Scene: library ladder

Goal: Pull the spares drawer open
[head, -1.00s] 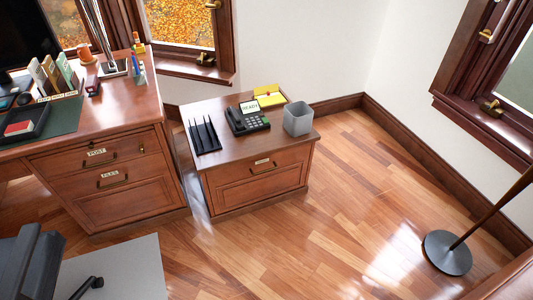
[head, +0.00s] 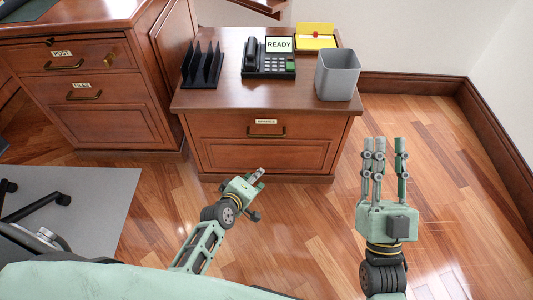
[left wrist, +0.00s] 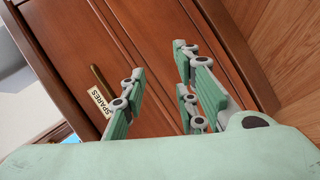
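The spares drawer (head: 220,127) is in the small wooden cabinet in the head view, with its front shut flush. Its brass handle (head: 266,134) sits below a white SPARES label (head: 266,122). In the left wrist view the handle (left wrist: 99,76) and label (left wrist: 100,101) appear left of the fingers. My left gripper (head: 257,176) is in front of the cabinet, below the handle in the picture. Its fingers are spread and empty in the left wrist view (left wrist: 160,65), apart from the handle. My right gripper (head: 389,150) points up the picture, open and empty, right of the cabinet.
On the cabinet top (head: 215,100) stand a black rack (head: 202,68), a phone (head: 270,62), a yellow box (head: 315,38) and a grey bin (head: 338,75). A desk (head: 95,20) with POST and FILES drawers stands left. Floor in front (head: 300,215) is clear.

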